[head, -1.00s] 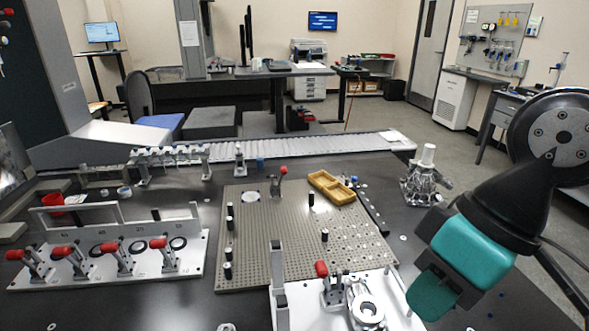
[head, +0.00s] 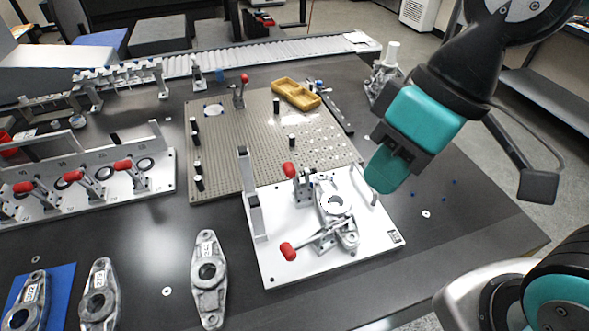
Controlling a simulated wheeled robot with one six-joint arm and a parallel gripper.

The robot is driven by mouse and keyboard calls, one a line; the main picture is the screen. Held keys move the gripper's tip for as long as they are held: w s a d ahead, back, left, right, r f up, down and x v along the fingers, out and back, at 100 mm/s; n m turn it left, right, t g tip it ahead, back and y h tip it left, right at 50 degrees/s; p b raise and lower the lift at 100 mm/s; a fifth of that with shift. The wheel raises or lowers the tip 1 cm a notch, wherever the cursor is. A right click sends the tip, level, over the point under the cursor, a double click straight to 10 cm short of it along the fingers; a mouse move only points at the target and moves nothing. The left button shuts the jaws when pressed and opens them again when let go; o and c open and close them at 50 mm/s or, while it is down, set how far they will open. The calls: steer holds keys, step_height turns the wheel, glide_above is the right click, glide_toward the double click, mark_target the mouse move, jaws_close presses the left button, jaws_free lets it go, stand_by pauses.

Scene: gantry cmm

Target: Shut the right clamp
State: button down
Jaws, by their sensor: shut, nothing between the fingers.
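A white fixture plate (head: 275,268) lies on the dark table with a grey cast part (head: 348,222) on it. Two red-handled toggle clamps stand by the part. The back clamp (head: 304,188) has its red knob raised at upper left. The front clamp (head: 322,236) has its handle low, sloping out to a red knob at lower left. I cannot tell which of them is the right clamp, or if either bears on the part. My gripper (head: 381,178) has teal fingers, shut and empty. In the picture it is above the plate's right back corner, apart from both clamps.
An upright metal post (head: 249,190) stands on the plate's left edge. A perforated grey plate (head: 230,165) with black pegs and a yellow tray (head: 296,95) lie behind. Another clamp fixture (head: 158,180) is at left. Loose castings (head: 208,280) lie in front. The table right of the plate is mostly clear.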

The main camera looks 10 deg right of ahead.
steer(key=w+d+f+m+b, duration=0.15)
steer(key=w+f, duration=0.25)
steer(key=w, duration=0.5)
steer(key=w+d+f+m+y, duration=0.15)
steer(key=w+f, duration=0.25)
steer(key=w, duration=0.6)
steer(key=w+d+f+m+b, duration=0.1)
steer(key=w+f+m, duration=0.25)
steer(key=w, duration=0.55)
steer(key=p, duration=0.1)
glide_toward(294, 176)
steer(key=w+f, duration=0.2)
steer(key=shift+w+d+f+n+g+h, duration=0.2)
steer(key=shift+w+f+n+g+h, duration=0.05)
steer(key=shift+w+n+g, duration=0.1)
steer(key=shift+s+a+f+p, duration=0.2)
steer(key=shift+a+f+p, duration=0.3)
steer(key=shift+a+f, duration=1.15)
steer(key=shift+a+r, duration=0.15)
